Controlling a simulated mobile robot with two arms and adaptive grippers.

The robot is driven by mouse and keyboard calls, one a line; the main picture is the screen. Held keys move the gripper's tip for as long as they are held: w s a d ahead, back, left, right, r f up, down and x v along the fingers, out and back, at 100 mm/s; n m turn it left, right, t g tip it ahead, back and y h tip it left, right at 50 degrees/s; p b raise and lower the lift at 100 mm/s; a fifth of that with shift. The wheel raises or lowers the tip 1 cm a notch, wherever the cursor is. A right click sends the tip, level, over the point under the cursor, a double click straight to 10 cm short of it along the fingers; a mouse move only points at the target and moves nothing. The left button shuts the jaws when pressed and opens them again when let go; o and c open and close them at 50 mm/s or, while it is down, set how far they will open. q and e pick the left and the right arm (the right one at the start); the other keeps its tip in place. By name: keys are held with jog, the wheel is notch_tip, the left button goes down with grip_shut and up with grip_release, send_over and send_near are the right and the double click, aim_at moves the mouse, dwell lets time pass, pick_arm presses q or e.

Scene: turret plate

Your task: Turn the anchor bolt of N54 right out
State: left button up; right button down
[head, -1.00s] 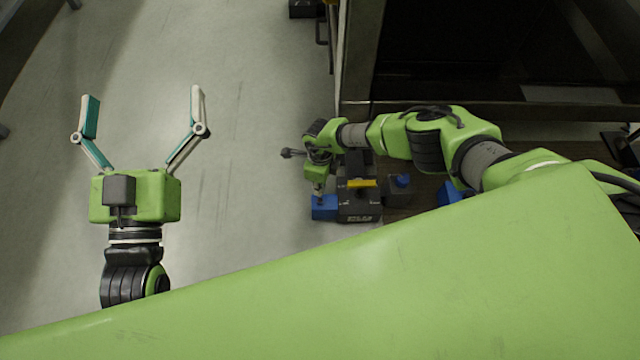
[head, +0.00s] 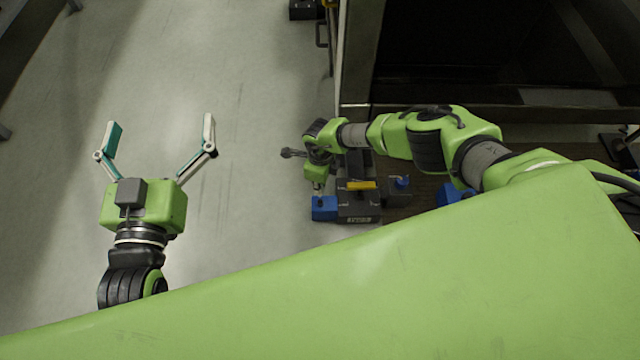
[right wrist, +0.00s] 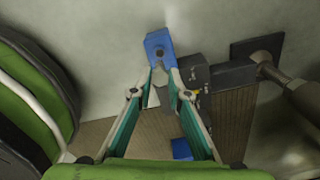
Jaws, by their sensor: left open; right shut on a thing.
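A dark block (head: 358,205) with a yellow bar (head: 361,185) and a pale label stands below my right arm in the head view. The label is too small to read, so I cannot tell whether it says N54. A blue block (head: 324,207) adjoins its left side; in the right wrist view the blue block (right wrist: 158,45) has a dark round spot on top. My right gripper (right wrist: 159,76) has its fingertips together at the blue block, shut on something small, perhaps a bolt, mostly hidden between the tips. My left gripper (head: 161,133) is wide open and empty, above the floor at left.
A brown slatted surface (right wrist: 232,120) lies beside the blocks. Another blue piece (right wrist: 181,149) shows between the right fingers. A large dark metal frame (head: 360,60) rises behind the right arm. The grey floor (head: 250,100) between the arms is clear.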

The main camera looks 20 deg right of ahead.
pick_arm(q)
notch_tip(320, 180, down, 7)
jog(key=s+a+g+y+p, duration=0.1)
jog(key=g, duration=0.2)
jog(key=shift+s+a+f+g, duration=0.2)
jog(key=shift+s+a+g, duration=0.05)
jog(key=shift+s+g, duration=0.15)
dwell(0.4)
